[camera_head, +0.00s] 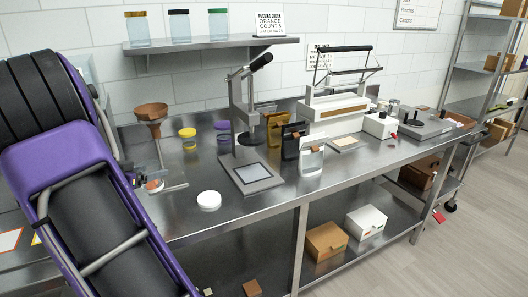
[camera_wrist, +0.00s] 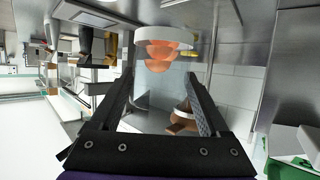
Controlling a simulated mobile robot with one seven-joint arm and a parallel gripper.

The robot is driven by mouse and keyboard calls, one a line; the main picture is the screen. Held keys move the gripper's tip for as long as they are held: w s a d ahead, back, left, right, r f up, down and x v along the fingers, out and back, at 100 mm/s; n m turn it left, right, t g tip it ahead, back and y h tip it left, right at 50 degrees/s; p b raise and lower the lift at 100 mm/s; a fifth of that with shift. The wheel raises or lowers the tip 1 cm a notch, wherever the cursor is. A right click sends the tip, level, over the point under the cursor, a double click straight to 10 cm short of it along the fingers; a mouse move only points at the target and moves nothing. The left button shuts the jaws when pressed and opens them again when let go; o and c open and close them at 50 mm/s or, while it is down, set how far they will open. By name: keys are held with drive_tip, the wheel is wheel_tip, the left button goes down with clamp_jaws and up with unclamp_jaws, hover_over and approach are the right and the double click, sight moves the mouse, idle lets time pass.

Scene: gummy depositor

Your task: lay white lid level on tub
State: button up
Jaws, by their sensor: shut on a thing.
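The white lid (camera_head: 209,201) lies flat on the steel bench, apart from the tub. The clear tub (camera_head: 153,187) stands to its left near the funnel stand, with orange gummies showing low in it. My gripper (camera_head: 136,177) is at the tub, partly hidden by my purple arm. In the wrist view, which looks upside down, the fingers of my gripper (camera_wrist: 164,106) straddle the clear tub, and orange gummies (camera_wrist: 160,56) show at its far end. A white round shape overlaps them there; I cannot tell whether it is the lid or part of the tub.
A copper funnel (camera_head: 151,112) on a stand is close behind the tub. A yellow-lidded jar (camera_head: 188,142) stands behind. A press (camera_head: 243,110) with a grey plate (camera_head: 251,176) is right of the lid. The bench front around the lid is clear.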

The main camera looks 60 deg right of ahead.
drive_tip(key=shift+s+d+g, duration=0.4)
drive_tip(key=shift+s+d, duration=0.2)
drive_tip(key=shift+s, duration=0.05)
wheel_tip(320, 180, down, 10)
drive_tip(key=shift+b, duration=1.1)
drive_tip(key=shift+f, duration=0.2)
drive_tip(key=o, duration=1.4)
drive_tip(key=shift+c, duration=0.2)
drive_tip(key=shift+r, duration=0.1)
drive_tip(key=shift+r, duration=0.15)
drive_tip(key=p+v, duration=0.1)
drive_tip(key=v, duration=1.1)
